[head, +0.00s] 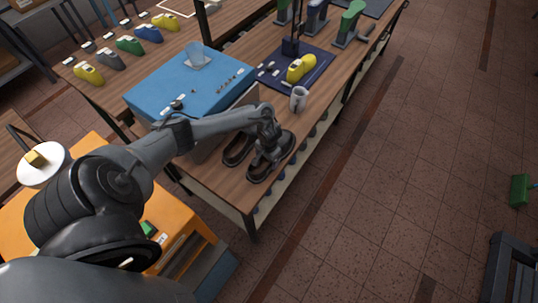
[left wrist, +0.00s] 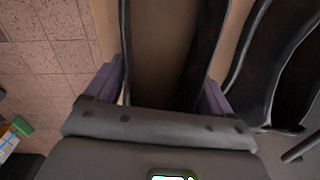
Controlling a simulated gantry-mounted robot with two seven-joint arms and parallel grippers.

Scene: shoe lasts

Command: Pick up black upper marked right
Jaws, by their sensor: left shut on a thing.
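Two black uppers with brown insides are at the near end of the wooden bench in the head view. My left gripper (head: 266,152) is over the right-hand black upper (head: 284,148) and shut on it. In the left wrist view, this upper (left wrist: 207,45) runs between the two purple fingers of the gripper (left wrist: 163,90). The other black upper (head: 237,150) stands just to the left in the head view; it shows at the right of the left wrist view (left wrist: 254,85). I cannot read any marking on either upper. My right gripper is not in view.
A blue-topped box (head: 150,92) is to the left. Tiled floor (head: 400,190) is open to the right.

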